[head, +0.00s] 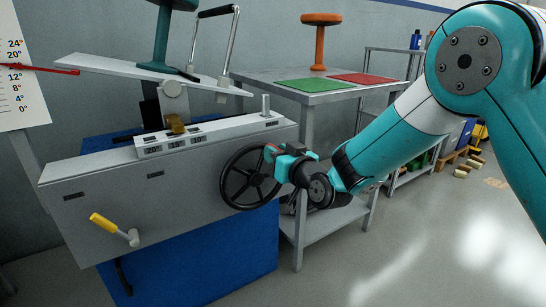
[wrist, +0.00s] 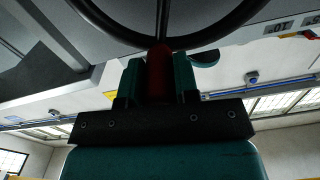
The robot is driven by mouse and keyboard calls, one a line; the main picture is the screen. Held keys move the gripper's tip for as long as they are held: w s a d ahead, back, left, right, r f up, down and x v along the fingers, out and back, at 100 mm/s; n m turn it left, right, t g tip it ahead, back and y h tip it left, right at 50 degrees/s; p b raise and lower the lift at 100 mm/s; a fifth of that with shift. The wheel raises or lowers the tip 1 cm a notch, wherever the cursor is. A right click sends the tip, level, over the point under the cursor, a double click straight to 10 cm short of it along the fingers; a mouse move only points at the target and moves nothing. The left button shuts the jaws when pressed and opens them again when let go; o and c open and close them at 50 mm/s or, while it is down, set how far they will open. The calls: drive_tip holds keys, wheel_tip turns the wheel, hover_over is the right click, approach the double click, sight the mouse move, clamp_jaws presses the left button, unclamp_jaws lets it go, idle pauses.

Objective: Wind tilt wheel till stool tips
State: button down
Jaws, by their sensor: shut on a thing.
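The black spoked tilt wheel (head: 224,184) is on the right end of the grey machine front. My gripper (head: 273,152) is at the wheel's right upper rim, shut on its red handle; the handle also shows between the jaws in the wrist view (wrist: 159,72), below the wheel rim (wrist: 120,35). The teal stool (head: 161,40) stands on the pale tilt plate (head: 115,66), its top cut off by the frame. The plate slopes down to the right. A red pointer (head: 55,71) crosses the degree scale (head: 18,100) between 12° and 20°, covering the mark there.
A metal hoop with a black bar (head: 216,11) rises at the plate's right. A yellow-handled lever (head: 104,222) juts from the front. Behind, a grey table (head: 250,77) holds an orange stool (head: 320,45), a green mat (head: 310,85) and a red mat (head: 362,79).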

drive_tip(key=c, duration=0.9)
unclamp_jaws()
drive_tip(key=shift+o, duration=0.2)
drive_tip(key=b+v, duration=0.7)
drive_tip(key=v, duration=1)
drive_tip(key=shift+s+b, duration=0.25)
drive_tip(key=shift+b, duration=0.1)
drive_tip(key=shift+d, duration=0.15)
